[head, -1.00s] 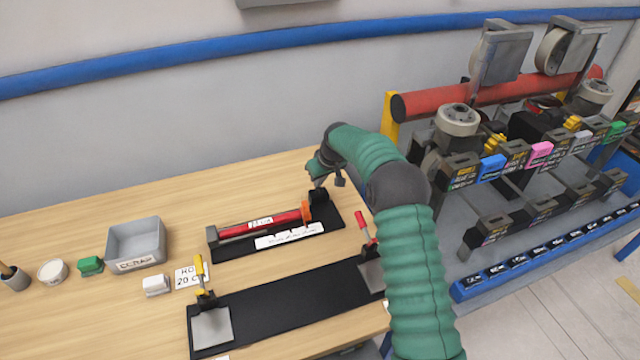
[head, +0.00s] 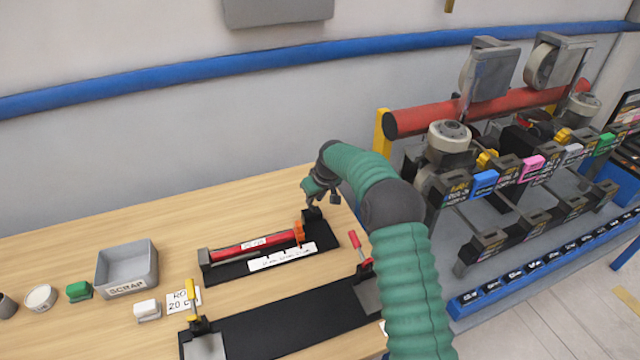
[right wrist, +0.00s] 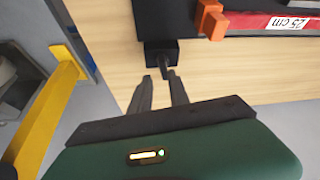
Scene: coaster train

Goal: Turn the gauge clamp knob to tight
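The gauge is a red bar (head: 255,244) labelled 25 cm on a black base (head: 228,274), with an orange piece (head: 299,233) near its right end. A black clamp block (head: 313,217) stands at that end; in the right wrist view the block (right wrist: 158,52) has a small dark knob (right wrist: 165,68) sticking out toward my gripper. My right gripper (head: 322,202) is at this end of the gauge. In the right wrist view its fingers (right wrist: 160,77) are apart, with tips close to either side of the knob. I cannot tell whether they touch it. My left gripper is not in view.
A grey scrap bin (head: 127,270), a green block (head: 79,291) and a white block (head: 147,310) stand at left. A black mat (head: 285,322) with a yellow-handled clamp (head: 196,302) and a red-handled clamp (head: 357,246) lies in front. A machine rack with a red roller (head: 425,118) stands right.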

